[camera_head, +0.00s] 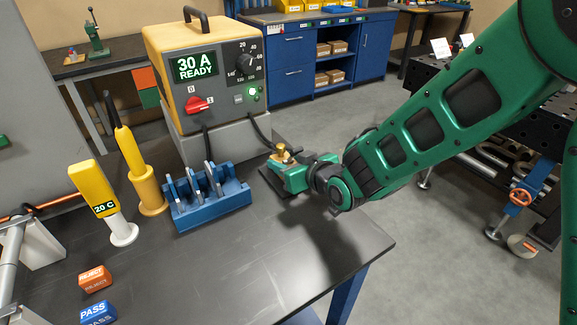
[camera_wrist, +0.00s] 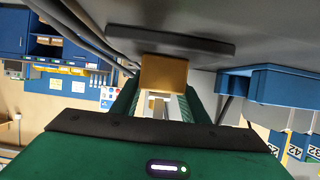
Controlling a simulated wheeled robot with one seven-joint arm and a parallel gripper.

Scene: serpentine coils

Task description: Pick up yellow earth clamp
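The yellow earth clamp (camera_head: 283,151) shows as a small brass-yellow piece at the right rear of the dark bench, partly hidden by my gripper (camera_head: 297,172). In the wrist view, a brass-yellow block (camera_wrist: 163,73), apparently part of the clamp, is between the tips of my gripper (camera_wrist: 163,98). The green fingers are apart, one on each side of the block, with no clear gap beside it. I cannot tell whether they press on it. A dark flat plate (camera_wrist: 185,42) shows just past the block.
The yellow welding unit (camera_head: 209,70) stands behind left of my gripper, with dark cables running from it. A blue slotted rack (camera_head: 212,207) is to the left. Yellow tools and REJECT (camera_head: 94,279) and PASS (camera_head: 97,312) blocks stand further left.

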